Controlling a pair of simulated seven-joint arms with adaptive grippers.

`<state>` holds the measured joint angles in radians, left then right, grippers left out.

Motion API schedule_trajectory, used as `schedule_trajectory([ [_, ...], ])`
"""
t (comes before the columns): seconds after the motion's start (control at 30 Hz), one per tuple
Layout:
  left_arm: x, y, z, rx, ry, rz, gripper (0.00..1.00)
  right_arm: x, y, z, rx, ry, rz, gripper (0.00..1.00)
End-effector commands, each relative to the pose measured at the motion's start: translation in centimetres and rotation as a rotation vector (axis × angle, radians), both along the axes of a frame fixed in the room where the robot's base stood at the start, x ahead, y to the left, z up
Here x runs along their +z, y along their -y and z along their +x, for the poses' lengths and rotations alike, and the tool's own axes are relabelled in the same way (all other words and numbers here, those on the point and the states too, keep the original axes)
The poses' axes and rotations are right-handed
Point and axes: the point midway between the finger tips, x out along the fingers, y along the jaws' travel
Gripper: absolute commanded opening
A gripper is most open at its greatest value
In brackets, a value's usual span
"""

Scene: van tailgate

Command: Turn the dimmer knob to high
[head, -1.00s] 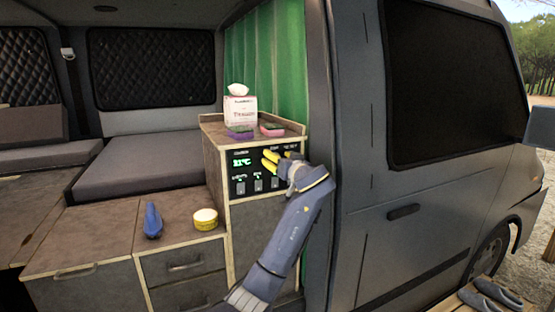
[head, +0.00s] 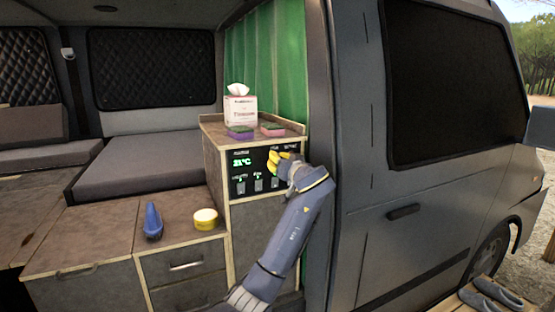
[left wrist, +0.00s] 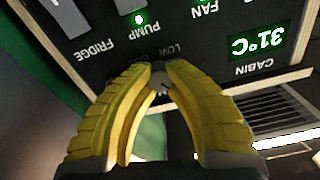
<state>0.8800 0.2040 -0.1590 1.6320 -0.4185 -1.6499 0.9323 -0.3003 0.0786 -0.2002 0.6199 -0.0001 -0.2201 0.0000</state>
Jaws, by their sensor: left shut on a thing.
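The dimmer knob (left wrist: 161,84) is a small grey round piece on the black control panel (left wrist: 105,50), partly hidden by my fingers in the left wrist view. The word LOW shows just beside it. My left gripper (left wrist: 160,68) has its yellow fingers shut on the knob, one on each side. In the head view my left gripper (head: 275,157) is at the upper right of the panel (head: 239,185) and hides the knob. Which way the knob is turned cannot be told. My right gripper is not in view.
The panel carries a green temperature display (left wrist: 256,42) and several switches. On the cabinet top are a tissue box (head: 240,111) and two sponges (head: 240,132). The van door pillar (head: 322,110) is close right.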

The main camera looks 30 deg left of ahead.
Motion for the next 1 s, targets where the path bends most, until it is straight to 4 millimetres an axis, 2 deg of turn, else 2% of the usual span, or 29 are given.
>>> schedule_trajectory([
  [0.37, 0.56, 0.09, 0.01, -0.002, -0.063, 0.051, 0.00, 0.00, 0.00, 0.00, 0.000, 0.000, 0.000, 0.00],
  [1.0, 0.71, 0.23, 0.15, -0.003, -0.540, 0.369, 0.00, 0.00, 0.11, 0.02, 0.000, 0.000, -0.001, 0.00],
])
